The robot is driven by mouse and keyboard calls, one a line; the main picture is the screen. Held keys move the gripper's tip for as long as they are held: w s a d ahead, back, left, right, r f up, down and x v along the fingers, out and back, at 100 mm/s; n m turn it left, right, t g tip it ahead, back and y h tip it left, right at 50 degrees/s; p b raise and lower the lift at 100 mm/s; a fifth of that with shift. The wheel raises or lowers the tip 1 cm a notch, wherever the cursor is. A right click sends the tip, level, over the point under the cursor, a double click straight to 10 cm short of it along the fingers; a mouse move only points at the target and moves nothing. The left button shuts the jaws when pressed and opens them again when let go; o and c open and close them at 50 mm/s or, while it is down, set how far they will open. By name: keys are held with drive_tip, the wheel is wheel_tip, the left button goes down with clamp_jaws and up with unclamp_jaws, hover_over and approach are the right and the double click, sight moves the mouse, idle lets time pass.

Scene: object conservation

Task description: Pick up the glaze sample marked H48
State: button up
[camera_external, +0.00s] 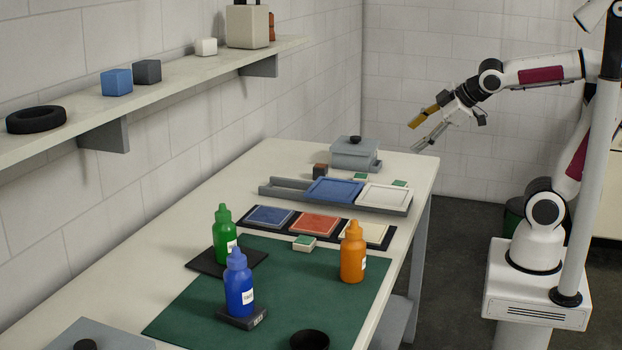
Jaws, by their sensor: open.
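My gripper (414,137) is open and empty, raised in the air beyond the far right end of the table. Several things could be glaze samples; no mark H48 is legible. A green bottle (224,236) stands on a black pad, a blue bottle (238,287) on a small dark block, and an orange bottle (352,256) on the green mat; all are upright with white labels. Blue (270,216), red (315,224) and cream (366,233) tiles lie in a dark tray. Small green-topped blocks (304,243) lie nearby and farther back. My gripper touches none of these.
A grey tray (400,210) holds a blue and a white panel. A lidded grey box (354,152) stands at the table's far end. A black bowl (309,340) is at the front. A wall shelf (180,75) carries several objects.

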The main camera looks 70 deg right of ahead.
drive_tip(key=w+d+r+n+t, duration=0.15)
drive_tip(key=w+r+n, duration=0.35)
drive_tip(key=w, duration=0.6)
drive_tip(key=w+a+r+n+t+y, duration=0.1)
drive_tip(key=w+a+n+t+y, duration=0.2)
drive_tip(key=w+n, duration=0.7)
drive_tip(key=w+a+r+n+t+y, duration=0.1)
drive_tip(key=w+a+n+y, duration=0.3)
drive_tip(key=w+n, duration=0.55)
drive_tip(key=w+a+f+n+g+y, duration=0.2)
drive_tip(key=a+f+n+y, duration=0.15)
drive_tip(key=f+n, duration=0.25)
drive_tip(key=w+a+f+n+g+y, duration=0.2)
drive_tip(key=a+f+n+g+y, duration=0.1)
drive_tip(key=a+f+n, duration=0.3)
drive_tip(key=s+f+n+g, duration=0.3)
drive_tip(key=f, duration=0.2)
drive_tip(key=s+f+n+g+y, duration=0.1)
drive_tip(key=s+f+n+g, duration=0.1)
drive_tip(key=f, duration=0.4)
drive_tip(key=s+f+n+g+y, duration=0.1)
drive_tip(key=s+f+n+g, duration=0.2)
drive_tip(key=f+n, duration=0.2)
drive_tip(key=shift+s+d+f+n+g, duration=0.15)
drive_tip(key=shift+s+f+n+g, duration=0.25)
drive_tip(key=shift+n, duration=0.25)
drive_tip(key=shift+s+d+f+n+g, duration=0.1)
drive_tip(key=shift+s+f+n+g, duration=0.2)
drive_tip(key=shift+s+g, duration=0.05)
